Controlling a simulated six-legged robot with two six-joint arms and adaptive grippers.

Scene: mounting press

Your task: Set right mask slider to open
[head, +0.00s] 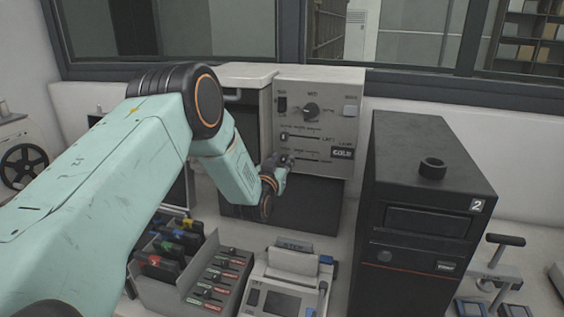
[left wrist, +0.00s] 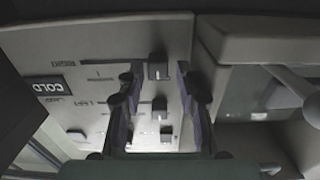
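The pale control panel (head: 330,120) stands behind my left arm in the head view. The left slider's dark knob (head: 284,136) sits at the left end of its slot. My left gripper (head: 284,162) is at the row below and hides the right slider's knob there. In the left wrist view my left gripper (left wrist: 155,76) is open, one finger on each side of the right slider's dark knob (left wrist: 158,68). That knob lies between the fingertips, at the right end of its slot; I cannot tell whether a finger touches it. My right gripper is out of view.
The panel also has a rotary knob (head: 310,111), a dark switch (head: 282,103) and a "COLD" label (head: 342,153). A black tower (head: 430,200) stands close on the right. A grey card tray (head: 190,290) and a small terminal (head: 290,280) stand in front below.

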